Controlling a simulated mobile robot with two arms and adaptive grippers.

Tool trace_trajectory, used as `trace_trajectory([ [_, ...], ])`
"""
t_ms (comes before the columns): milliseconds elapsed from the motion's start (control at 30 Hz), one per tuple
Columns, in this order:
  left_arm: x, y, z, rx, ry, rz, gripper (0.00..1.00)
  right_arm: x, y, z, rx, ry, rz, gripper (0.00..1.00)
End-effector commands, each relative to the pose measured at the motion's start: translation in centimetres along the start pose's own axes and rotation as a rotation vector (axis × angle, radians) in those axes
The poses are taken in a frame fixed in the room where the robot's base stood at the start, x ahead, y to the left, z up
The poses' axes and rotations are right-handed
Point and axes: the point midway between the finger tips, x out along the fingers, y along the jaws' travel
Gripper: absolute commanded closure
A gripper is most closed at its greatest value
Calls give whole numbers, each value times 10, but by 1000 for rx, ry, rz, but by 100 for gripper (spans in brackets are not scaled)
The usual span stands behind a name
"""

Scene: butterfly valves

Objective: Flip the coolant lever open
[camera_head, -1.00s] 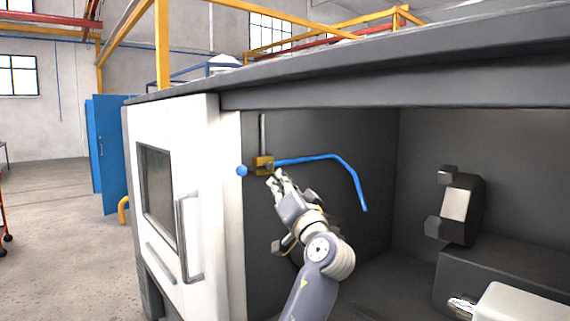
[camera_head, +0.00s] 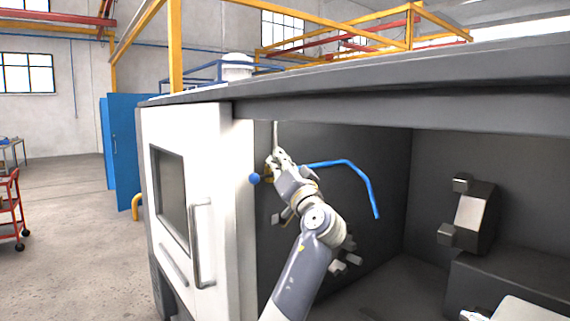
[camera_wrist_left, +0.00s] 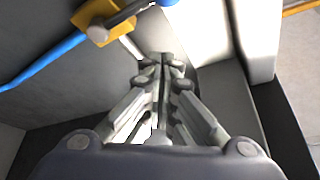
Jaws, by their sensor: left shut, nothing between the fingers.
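The coolant valve is a brass-yellow block (camera_wrist_left: 108,20) on the dark inner wall of the machine. A short grey lever runs from it to a blue ball knob (camera_head: 254,178), which points left in the head view. In the left wrist view the knob is cut by the top edge. My left gripper (camera_head: 277,157) is in front of the valve and hides most of the block in the head view. In the left wrist view its fingertips (camera_wrist_left: 163,58) are together and empty, below the lever and apart from it in the picture. I cannot tell whether it touches the lever.
A bent blue hose (camera_head: 345,164) runs right from the valve and hangs down. The machine's white door (camera_head: 190,200) stands left of the opening, and a dark ledge (camera_head: 400,108) crosses above. A grey chuck-like fixture (camera_head: 473,215) is at the right. The middle of the chamber is open.

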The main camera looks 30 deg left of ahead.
Motion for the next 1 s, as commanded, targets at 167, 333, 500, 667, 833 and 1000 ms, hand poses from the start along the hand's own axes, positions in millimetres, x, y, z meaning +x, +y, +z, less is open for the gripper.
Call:
trace_trajectory([
  [167,24,1,8,3,-1,3,100,-18,0,-1,0,-1,0,60],
  [333,17,0,26,2,-1,2,100,-25,0,0,0,-4,0,60],
  [500,13,0,36,1,0,1,100,-28,0,2,0,-8,0,60],
  [667,11,0,38,0,0,1,100,-28,0,4,1,-11,-1,60],
  [833,11,0,38,0,0,1,100,-28,0,4,1,-11,-1,60],
  [1000,11,1,39,-3,0,0,100,-26,0,4,1,-11,-1,60],
])
